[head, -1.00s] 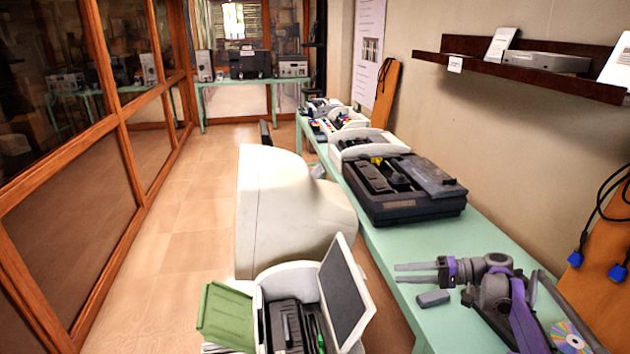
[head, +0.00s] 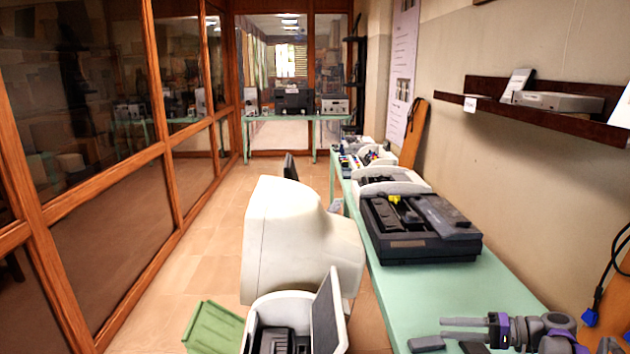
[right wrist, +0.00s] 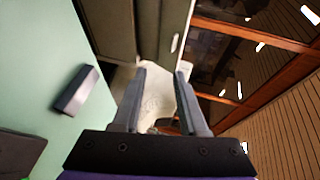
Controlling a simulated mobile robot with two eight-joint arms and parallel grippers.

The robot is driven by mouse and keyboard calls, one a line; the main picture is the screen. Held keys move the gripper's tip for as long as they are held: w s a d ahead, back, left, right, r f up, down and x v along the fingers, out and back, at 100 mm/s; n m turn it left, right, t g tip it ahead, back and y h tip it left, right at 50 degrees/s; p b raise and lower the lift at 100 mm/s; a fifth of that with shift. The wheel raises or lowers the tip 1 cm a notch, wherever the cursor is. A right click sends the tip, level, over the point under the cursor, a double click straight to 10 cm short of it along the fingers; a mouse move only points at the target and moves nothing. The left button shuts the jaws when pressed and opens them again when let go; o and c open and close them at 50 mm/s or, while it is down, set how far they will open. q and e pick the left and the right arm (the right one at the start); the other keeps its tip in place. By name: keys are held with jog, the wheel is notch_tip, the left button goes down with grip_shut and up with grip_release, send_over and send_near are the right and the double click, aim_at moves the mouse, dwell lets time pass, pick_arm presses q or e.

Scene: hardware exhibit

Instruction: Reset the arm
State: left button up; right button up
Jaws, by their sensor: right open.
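My right arm (head: 550,335) reaches in at the lower right of the head view, over the green table. Its right gripper (head: 442,328) has its two grey fingers apart and pointing left, with nothing between them. In the right wrist view the same gripper (right wrist: 161,72) shows spread fingers with an empty gap. A small dark grey block (head: 427,343) lies on the table near the fingertips, apart from them. It also shows beside the fingers in the right wrist view (right wrist: 76,90). My left gripper is not visible.
The green table (head: 400,300) runs along the right wall and bears a large black device (head: 420,240). A white monitor-like casing (head: 290,240), a grey-white box (head: 270,320) and a green bin (head: 212,328) stand left of it. Open floor (head: 200,250) lies further left, beside glazed panels.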

jog(key=s+a+r+g+h+p, duration=0.15)
jog(key=s+a+h, duration=0.55)
jog(key=s+a, duration=0.7)
pick_arm(q)
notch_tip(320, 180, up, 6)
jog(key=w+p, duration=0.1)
jog(key=p, duration=0.2)
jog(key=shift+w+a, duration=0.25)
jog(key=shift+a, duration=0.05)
pick_arm(e)
jog(key=s+f+n+h, duration=0.1)
jog(key=s+f+h, duration=0.1)
jog(key=s, duration=0.6)
jog(key=s+a+f+n+t+h, duration=0.1)
jog(key=s+f+n+h, duration=0.1)
jog(key=s+h, duration=0.3)
jog(key=s+f, duration=0.1)
jog(key=s, duration=0.3)
jog(key=shift+s+a+f, duration=0.15)
jog(key=shift+s+a, duration=0.1)
jog(key=shift+a, duration=0.05)
